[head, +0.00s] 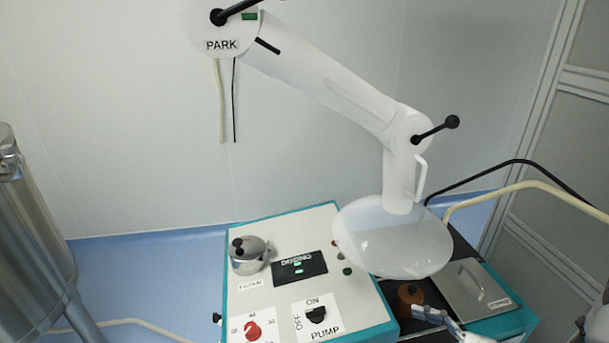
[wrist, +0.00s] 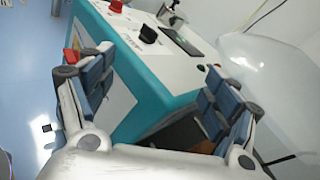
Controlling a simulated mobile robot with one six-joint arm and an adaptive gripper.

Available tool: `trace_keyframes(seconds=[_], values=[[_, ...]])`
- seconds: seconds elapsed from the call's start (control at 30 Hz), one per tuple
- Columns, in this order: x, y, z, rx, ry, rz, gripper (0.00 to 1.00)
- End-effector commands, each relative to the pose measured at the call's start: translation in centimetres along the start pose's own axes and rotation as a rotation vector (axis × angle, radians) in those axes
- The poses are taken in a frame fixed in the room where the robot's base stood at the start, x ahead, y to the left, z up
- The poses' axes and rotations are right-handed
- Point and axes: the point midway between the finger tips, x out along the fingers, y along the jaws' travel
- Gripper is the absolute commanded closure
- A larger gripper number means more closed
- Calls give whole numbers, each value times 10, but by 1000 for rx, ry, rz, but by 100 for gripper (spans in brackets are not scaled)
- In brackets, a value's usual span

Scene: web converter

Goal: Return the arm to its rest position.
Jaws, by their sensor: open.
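A white jointed arm (head: 325,82) with a wide clear hood (head: 393,240) at its lower end hangs over the right side of a teal-edged control console (head: 292,235). Its upper joint bears a PARK label (head: 222,45), and black lever knobs stick out at two joints. A white handle (head: 421,178) sits just above the hood. My gripper (head: 436,316) shows partly at the lower right, below the hood, near the console's right side. In the wrist view, its blue-padded fingers (wrist: 155,100) are wide apart with nothing held between them, and the hood is at the right.
The console carries a metal pot (head: 250,256), a dosing display (head: 301,267), a red knob (head: 253,330) and a black pump switch (head: 316,314). A lidded metal box (head: 470,290) is right of the hood. A steel tank (head: 30,235) stands left. Hoses run at right.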

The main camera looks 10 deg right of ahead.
Motion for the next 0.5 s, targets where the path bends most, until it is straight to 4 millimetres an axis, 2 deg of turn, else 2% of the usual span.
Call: trace_keyframes(seconds=[0.03, 0.2, 0.33, 0.5], values=[[13, 8, 24, -78, 18, 110, 19], [35, 50, 82, -317, 90, 441, 19], [38, 81, 114, -525, 158, 666, 19], [29, 113, 145, -827, 261, 912, 19]])
